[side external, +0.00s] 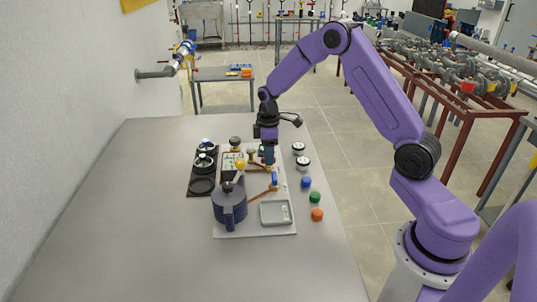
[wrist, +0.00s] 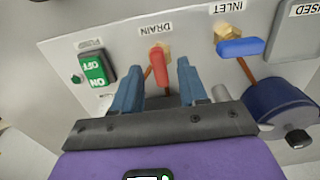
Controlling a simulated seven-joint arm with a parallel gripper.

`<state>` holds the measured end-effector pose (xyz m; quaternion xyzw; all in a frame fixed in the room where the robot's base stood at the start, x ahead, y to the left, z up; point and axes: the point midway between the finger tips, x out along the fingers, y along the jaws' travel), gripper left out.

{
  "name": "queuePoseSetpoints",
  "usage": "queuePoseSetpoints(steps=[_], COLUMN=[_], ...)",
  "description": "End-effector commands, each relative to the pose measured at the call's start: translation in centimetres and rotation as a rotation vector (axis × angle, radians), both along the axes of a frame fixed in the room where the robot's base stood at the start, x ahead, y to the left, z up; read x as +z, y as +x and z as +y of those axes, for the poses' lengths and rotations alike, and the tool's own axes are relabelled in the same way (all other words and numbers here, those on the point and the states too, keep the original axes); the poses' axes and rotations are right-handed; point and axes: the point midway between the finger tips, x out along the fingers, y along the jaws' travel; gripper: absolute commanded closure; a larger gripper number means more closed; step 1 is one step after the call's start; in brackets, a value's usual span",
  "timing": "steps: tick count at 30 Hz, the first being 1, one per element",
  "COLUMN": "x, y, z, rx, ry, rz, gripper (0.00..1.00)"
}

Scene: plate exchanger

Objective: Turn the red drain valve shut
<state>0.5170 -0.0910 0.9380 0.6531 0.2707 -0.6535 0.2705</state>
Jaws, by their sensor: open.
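The red drain valve handle (wrist: 158,62) sits on a brass fitting below the DRAIN label in the wrist view. It points down the picture, toward my gripper. My gripper (wrist: 157,70) is open, with one blue finger on each side of the handle. Gaps show between the handle and both fingers, so I see no grip on it. In the side external view my gripper (side external: 267,155) is low over the far part of the panel (side external: 250,232), pointing down. There it mostly hides the red handle.
The blue INLET valve handle (wrist: 240,47) is to the right of the drain valve. A green ON/OFF switch (wrist: 95,70) is to its left. A dark blue vessel (side external: 229,207) and a grey tray (side external: 275,213) are nearer the camera. Coloured caps line the panel's right. The table's left is clear.

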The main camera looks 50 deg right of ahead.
Motion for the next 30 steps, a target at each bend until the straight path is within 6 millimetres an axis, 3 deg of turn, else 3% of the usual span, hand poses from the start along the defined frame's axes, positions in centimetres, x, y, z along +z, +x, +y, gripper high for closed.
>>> queuePoseSetpoints(steps=[11, 15, 30], x=[-0.52, -0.5, -0.44], y=[0.01, 0.01, 0.02], z=[0.01, 0.01, 0.05], rx=[0.0, 0.0, -0.088], ry=[0.0, 0.0, 0.0], rz=[-0.001, -0.001, 0.0], gripper=[0.57, 1.0, 1.0])
